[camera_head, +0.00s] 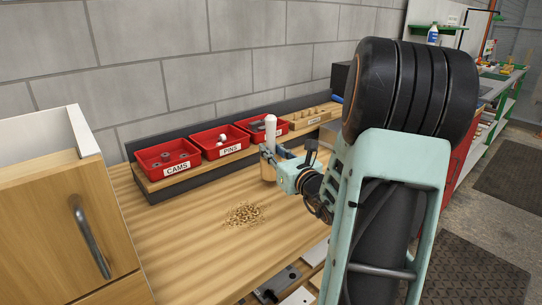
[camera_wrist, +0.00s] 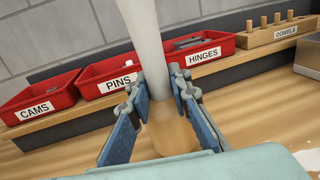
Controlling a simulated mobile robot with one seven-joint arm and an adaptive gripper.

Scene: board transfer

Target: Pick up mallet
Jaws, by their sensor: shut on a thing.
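The mallet (camera_head: 270,130) stands upright, with a white shaft at the top and a light wooden part at the bottom. My gripper (camera_head: 271,155) is shut on it around the middle. In the wrist view, the white shaft of the mallet (camera_wrist: 146,35) rises between the blue finger pads of my gripper (camera_wrist: 160,97), and its wooden part shows below them. I cannot tell whether its lower end touches the workbench (camera_head: 190,240).
Red bins labelled CAMS (camera_head: 168,159), PINS (camera_head: 220,141) and HINGES (camera_wrist: 197,50) stand on a shelf behind the gripper. A wooden DOWELS block (camera_wrist: 280,36) is to their right. Wood shavings (camera_head: 244,214) lie on the bench. A drawer cabinet (camera_head: 75,225) stands left.

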